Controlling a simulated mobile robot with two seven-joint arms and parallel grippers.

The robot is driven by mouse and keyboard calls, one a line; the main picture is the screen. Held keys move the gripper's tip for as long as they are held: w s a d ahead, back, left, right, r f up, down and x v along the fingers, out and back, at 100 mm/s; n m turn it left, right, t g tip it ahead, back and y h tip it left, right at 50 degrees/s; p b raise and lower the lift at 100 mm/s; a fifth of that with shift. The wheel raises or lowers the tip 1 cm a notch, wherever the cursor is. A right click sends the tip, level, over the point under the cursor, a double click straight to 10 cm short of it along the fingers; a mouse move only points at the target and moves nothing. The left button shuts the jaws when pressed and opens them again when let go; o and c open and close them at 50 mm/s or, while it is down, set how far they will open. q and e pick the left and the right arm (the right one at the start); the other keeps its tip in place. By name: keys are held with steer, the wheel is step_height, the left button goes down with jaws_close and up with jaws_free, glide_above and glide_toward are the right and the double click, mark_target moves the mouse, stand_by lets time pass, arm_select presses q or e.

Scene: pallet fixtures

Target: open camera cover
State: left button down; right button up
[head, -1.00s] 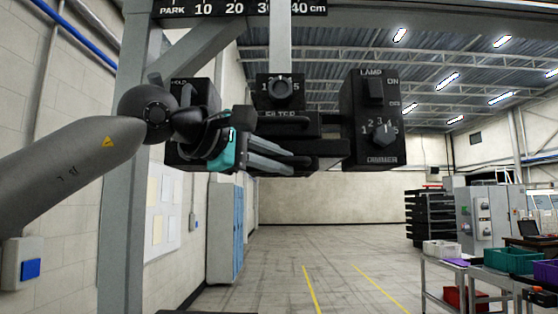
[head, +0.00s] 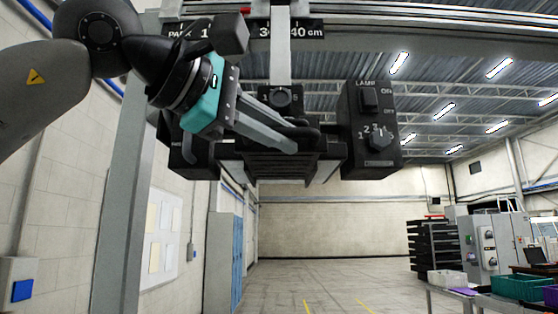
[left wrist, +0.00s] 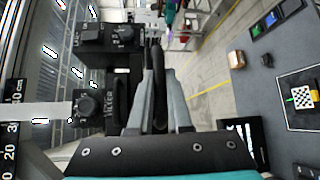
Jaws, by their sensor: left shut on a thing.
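A black camera unit hangs from a grey post (head: 281,45) in the head view. It has a knob (head: 282,97) in its middle and a lamp box (head: 371,130) on its right. A slatted dark part (head: 282,165) shows low in its middle; I cannot tell whether it is the cover. My left gripper (head: 300,139) reaches across the unit's front from the upper left. In the left wrist view, its grey fingers (left wrist: 159,75) are shut on a dark bar-like handle (left wrist: 158,95). The gripper hides much of the unit's left side. My right gripper is not in view.
The overhead frame carries a centimetre scale (head: 300,31). A grey upright (head: 124,220) stands close on the left. Carts with a teal crate (head: 520,285) are far right. The floor (head: 290,285) below the unit is largely clear.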

arm_select(q)
steer(key=shift+s, duration=0.3)
steer(key=c, duration=0.8)
jaws_free()
steer(key=shift+c, duration=0.2)
steer(key=v, duration=1.5)
steer(key=shift+b, duration=0.3)
